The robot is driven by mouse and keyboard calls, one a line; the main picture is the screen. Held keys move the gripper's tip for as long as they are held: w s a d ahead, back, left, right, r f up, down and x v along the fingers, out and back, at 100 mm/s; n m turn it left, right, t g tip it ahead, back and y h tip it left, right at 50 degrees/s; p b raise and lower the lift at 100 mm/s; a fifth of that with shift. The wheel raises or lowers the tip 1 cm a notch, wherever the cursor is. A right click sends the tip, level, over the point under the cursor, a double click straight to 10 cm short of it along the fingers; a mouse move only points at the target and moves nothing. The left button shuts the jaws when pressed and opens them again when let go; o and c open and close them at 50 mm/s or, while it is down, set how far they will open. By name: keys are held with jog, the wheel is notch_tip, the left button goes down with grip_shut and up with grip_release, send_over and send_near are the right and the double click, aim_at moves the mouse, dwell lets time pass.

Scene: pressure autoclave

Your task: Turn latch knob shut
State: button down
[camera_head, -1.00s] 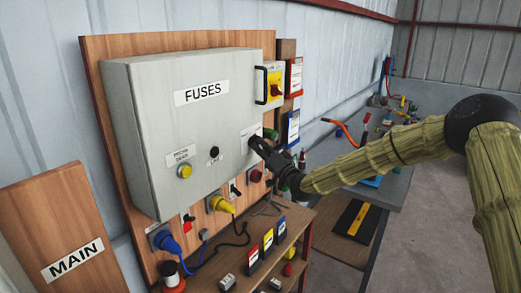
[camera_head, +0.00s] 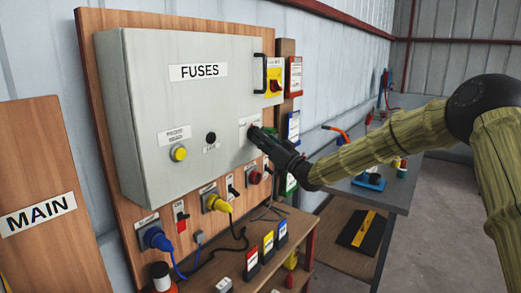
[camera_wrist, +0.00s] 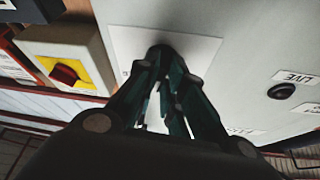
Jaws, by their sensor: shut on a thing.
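The grey fuse box (camera_head: 200,105), labelled FUSES, hangs on a wooden board with its door closed. A white plate (camera_head: 243,130) is on the right part of its front. The dark latch knob (camera_wrist: 172,48) is at this plate, mostly covered by my fingers; its angle cannot be read. My gripper (camera_head: 255,133) comes in from the right and is shut on the knob. In the wrist view, the green-black fingers of my gripper (camera_wrist: 162,62) close together over the plate (camera_wrist: 203,45).
A red-and-yellow switch (camera_head: 273,82) and a black door handle (camera_head: 260,74) are just above right of my gripper. A yellow button (camera_head: 178,153) is left. Sockets and plugs (camera_head: 216,203) sit below. A grey workbench (camera_head: 398,195) stands right.

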jog(key=shift+w+d+n+g+y+b, duration=0.15)
jog(key=shift+n+g+y+b, duration=0.35)
jog(key=shift+n+g+b, duration=1.3)
jog(key=shift+w+n+g+y+b, duration=0.1)
jog(key=shift+n+g+y+b, duration=0.5)
jog(key=shift+n+b, duration=2.2)
jog(key=shift+w+d+n+g+y+b, duration=0.3)
jog(key=shift+n+g+b, duration=0.9)
jog(key=shift+n, duration=2.3)
jog(key=shift+s+a+r, duration=0.1)
jog(key=shift+s+a, duration=0.05)
jog(key=c, duration=1.5)
grip_release()
jog(key=v, duration=1.2)
